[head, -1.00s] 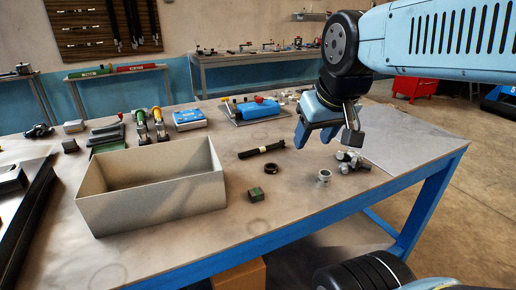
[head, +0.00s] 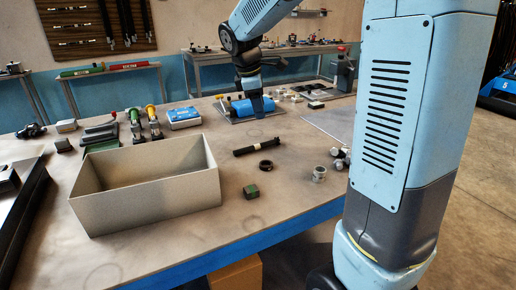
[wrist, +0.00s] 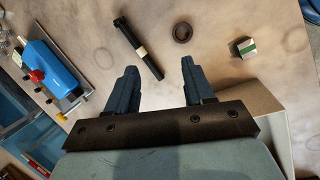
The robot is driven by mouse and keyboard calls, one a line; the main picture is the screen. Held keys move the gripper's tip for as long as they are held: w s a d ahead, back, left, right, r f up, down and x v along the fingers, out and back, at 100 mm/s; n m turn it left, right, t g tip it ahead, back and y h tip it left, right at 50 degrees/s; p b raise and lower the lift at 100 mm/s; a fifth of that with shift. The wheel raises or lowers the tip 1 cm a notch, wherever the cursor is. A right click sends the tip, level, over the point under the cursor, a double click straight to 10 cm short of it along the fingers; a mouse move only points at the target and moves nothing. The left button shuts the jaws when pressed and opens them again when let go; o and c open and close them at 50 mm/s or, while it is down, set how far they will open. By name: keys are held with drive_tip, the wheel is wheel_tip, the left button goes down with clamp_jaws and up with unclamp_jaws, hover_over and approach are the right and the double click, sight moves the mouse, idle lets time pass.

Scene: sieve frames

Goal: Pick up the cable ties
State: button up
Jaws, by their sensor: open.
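A slim black bundle with a pale band (head: 256,147), which looks like the cable ties, lies flat on the workbench (head: 290,200), right of the grey bin. In the wrist view the bundle (wrist: 138,48) lies at a slant, its near end between the lines of my two fingers. My gripper (head: 258,108) is beyond the bundle in the head view, near the blue tool. In the wrist view my gripper (wrist: 159,64) has its blue fingers wide apart with nothing held between them.
An open grey bin (head: 150,205) stands left of the bundle. A blue tool (head: 250,107) and other items line the back. Bare bench surrounds the bundle.

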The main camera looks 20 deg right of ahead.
drive_tip(key=w+a+f+n+g+h, duration=0.1)
drive_tip(key=w+a+f+n, duration=0.2)
drive_tip(key=w+f+n, duration=0.35)
drive_tip(key=m, duration=0.1)
hover_over(257, 145)
drive_tip(key=a, duration=0.2)
drive_tip(key=f, duration=0.8)
drive_tip(key=shift+s+a, duration=0.15)
drive_tip(key=shift+s, duration=0.1)
drive_tip(key=x, duration=0.4)
drive_tip(key=shift+w+d, duration=0.25)
drive_tip(key=shift+d, duration=0.05)
drive_tip(key=shift+d+f, duration=0.2)
drive_tip(key=shift+f, duration=0.35)
drive_tip(key=shift+c, duration=0.2)
clamp_jaws()
